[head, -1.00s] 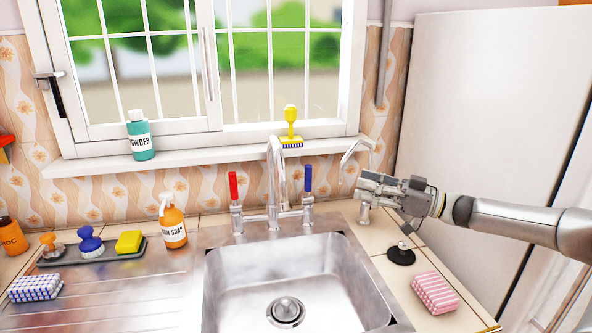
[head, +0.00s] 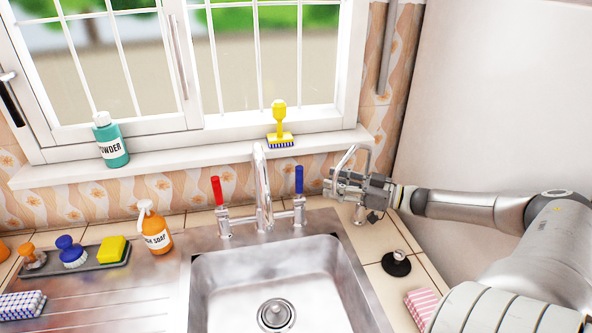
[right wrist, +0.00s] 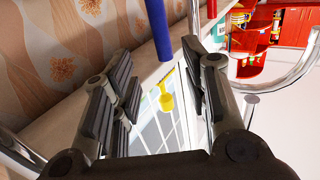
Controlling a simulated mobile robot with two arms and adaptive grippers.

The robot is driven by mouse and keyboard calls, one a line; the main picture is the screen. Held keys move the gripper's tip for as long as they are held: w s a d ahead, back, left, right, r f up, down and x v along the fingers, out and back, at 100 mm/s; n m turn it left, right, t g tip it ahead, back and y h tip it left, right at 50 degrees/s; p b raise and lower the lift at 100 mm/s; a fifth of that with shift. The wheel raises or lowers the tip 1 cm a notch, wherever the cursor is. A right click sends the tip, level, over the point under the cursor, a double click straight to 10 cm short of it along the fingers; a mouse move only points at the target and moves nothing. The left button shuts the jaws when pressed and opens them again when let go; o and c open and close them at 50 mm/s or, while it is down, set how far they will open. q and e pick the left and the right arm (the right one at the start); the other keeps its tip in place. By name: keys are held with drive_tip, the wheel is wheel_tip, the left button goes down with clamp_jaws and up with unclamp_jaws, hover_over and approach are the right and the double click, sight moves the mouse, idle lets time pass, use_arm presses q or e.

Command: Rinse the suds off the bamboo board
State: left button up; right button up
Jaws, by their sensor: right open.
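The bamboo board and any suds are not in view. The steel sink (head: 215,285) is empty apart from its drain (head: 276,315). A chrome tap (head: 262,190) stands behind it, with a red lever (head: 217,190) on the left and a blue lever (head: 299,180) on the right. No water shows from its spout. My right gripper (head: 330,188) is open just right of the blue lever, apart from it. In the right wrist view the blue lever (right wrist: 158,30) lies ahead, between the lines of the open fingers (right wrist: 160,68). My left gripper is not in view.
A small curved spout (head: 352,155) stands close behind my right gripper. A black plug (head: 396,262) and a pink sponge (head: 422,303) lie right of the sink. A soap bottle (head: 155,232) and grey tray (head: 100,262) are at left. A yellow brush (head: 280,120) stands on the sill.

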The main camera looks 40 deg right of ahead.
sight(299, 175)
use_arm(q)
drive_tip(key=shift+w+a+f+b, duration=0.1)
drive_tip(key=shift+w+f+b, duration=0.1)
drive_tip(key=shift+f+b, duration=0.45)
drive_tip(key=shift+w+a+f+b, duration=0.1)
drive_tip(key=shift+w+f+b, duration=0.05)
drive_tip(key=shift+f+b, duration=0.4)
use_arm(e)
drive_tip(key=shift+x, duration=5.15)
drive_tip(key=shift+s+a+r, duration=0.1)
drive_tip(key=shift+a, duration=0.05)
clamp_jaws()
